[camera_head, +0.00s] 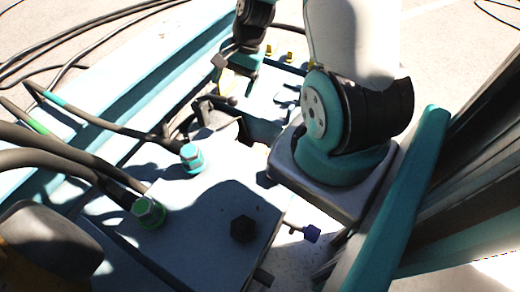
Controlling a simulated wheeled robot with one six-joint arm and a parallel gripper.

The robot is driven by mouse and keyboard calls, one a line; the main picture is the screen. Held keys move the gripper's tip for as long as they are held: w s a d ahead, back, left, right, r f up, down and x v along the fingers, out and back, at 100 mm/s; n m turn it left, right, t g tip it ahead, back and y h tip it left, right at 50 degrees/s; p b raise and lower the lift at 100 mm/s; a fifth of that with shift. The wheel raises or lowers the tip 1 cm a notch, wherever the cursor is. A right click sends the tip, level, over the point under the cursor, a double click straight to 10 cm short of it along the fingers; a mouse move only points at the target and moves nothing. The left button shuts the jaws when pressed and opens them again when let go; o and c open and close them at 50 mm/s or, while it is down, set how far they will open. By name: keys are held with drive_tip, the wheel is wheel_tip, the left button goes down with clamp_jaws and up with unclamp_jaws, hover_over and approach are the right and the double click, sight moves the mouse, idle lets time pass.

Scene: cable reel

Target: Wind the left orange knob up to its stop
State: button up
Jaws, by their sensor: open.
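No large orange knob shows clearly. A row of small yellow-orange pegs (289,56) stands at the top centre, beyond my arm; I cannot tell whether the left one is the left orange knob. My gripper (232,66) is at the top centre, at the end of my arm's dark wrist, just left of these pegs. It is open. It is small and partly shadowed, so its fingertips and any contact with things near it are hard to make out.
Black cables (70,143) run in from the left to a green-ringed connector (149,212) and near a teal-capped one (192,157). A black hex bolt (244,228) stands on the pale plate (205,225). A dark brown-orange rounded part (45,245) fills the lower left corner.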

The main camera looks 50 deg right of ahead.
drive_tip(key=s+d+f+m, duration=0.5)
drive_tip(key=d+f+m, duration=0.2)
drive_tip(key=f, duration=0.2)
drive_tip(key=m, duration=0.3)
approach(260, 149)
drive_tip(key=shift+t, duration=0.4)
drive_tip(key=b+x, duration=0.2)
drive_tip(key=x, duration=0.1)
drive_tip(key=b+x, duration=0.2)
drive_tip(key=s+b+x, duration=0.1)
drive_tip(key=x, duration=0.2)
drive_tip(key=shift+w+f+b, duration=0.1)
drive_tip(key=shift+f+b, duration=0.3)
drive_tip(key=shift+f, duration=0.1)
drive_tip(key=shift+w+a+f, duration=0.2)
drive_tip(key=shift+a+f, duration=0.1)
drive_tip(key=shift+f, duration=0.35)
drive_tip(key=c, duration=0.9)
